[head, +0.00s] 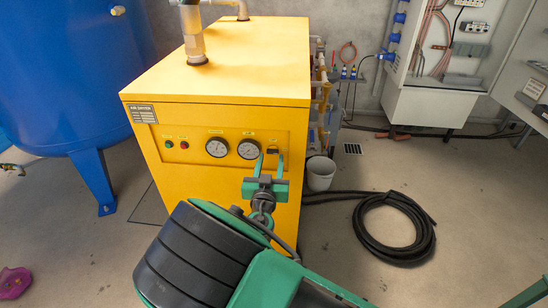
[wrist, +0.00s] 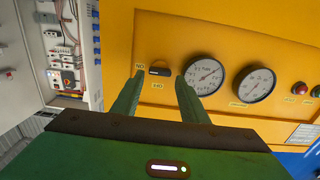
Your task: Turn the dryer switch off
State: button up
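The yellow air dryer (head: 215,80) stands in the middle of the head view. Its small black dryer switch (head: 273,151) is on the right of the front panel, beside two round gauges. In the wrist view the picture is turned over, and the switch (wrist: 159,71) shows as a dark rocker between small labels. My gripper (head: 269,158) points at the panel in front of the switch. In the wrist view my gripper (wrist: 161,75) is open, with one green finger on each side of the switch. Contact with the switch cannot be told.
Two gauges (head: 217,147) and red and green lamps sit left of the switch. A blue tank (head: 70,70) stands at left. A pipe (head: 193,38) rises from the dryer top.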

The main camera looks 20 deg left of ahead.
aim_at(273, 152)
jog(key=shift+x, duration=1.5)
jog(key=c, duration=0.8)
jog(key=shift+o, duration=0.2)
jog(key=shift+d, duration=0.1)
